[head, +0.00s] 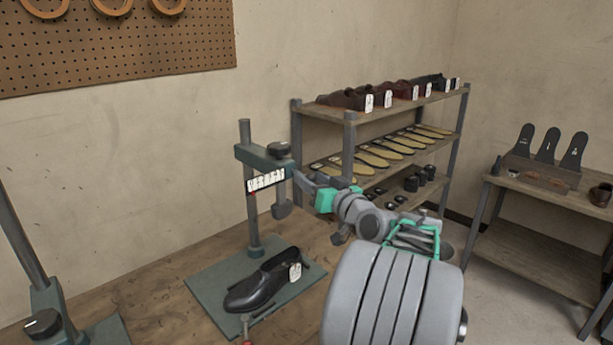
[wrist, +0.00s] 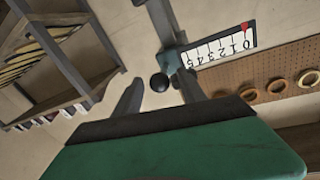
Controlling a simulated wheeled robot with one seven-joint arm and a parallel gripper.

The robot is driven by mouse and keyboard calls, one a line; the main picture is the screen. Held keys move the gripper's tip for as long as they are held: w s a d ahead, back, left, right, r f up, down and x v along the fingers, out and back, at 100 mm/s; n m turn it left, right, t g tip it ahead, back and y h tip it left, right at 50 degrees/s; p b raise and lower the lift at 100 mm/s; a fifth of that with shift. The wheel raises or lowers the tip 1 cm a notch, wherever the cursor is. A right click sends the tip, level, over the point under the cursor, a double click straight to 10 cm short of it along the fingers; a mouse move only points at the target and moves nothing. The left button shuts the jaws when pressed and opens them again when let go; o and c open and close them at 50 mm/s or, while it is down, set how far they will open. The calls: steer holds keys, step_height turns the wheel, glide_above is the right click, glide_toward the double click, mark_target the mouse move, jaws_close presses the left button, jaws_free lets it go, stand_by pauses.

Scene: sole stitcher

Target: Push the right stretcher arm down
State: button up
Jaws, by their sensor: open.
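The right stretcher arm (head: 258,160) is a dark green bar on an upright post (head: 251,200), with a black knob (head: 278,149) on top and a white number scale (head: 266,180) at its side. It stands high above a black shoe (head: 262,281) on a green base plate (head: 205,285). My gripper (head: 300,185) is just right of the arm's outer end, raised. In the wrist view, my open fingers (wrist: 160,78) spread with a round black knob (wrist: 160,83) showing between them. The scale (wrist: 222,45) shows a red pointer near 0. Contact cannot be told.
A left stretcher (head: 45,310) is partly in view at lower left. A shelf rack (head: 350,150) with shoes and insoles stands behind my arm. A side table (head: 530,190) is at the right. A pegboard (head: 130,55) hangs on the wall.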

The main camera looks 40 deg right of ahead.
steer(key=shift+w+d, duration=0.1)
steer(key=shift+w, duration=0.35)
steer(key=shift+c, duration=0.2)
jaws_close()
stand_by(0.9)
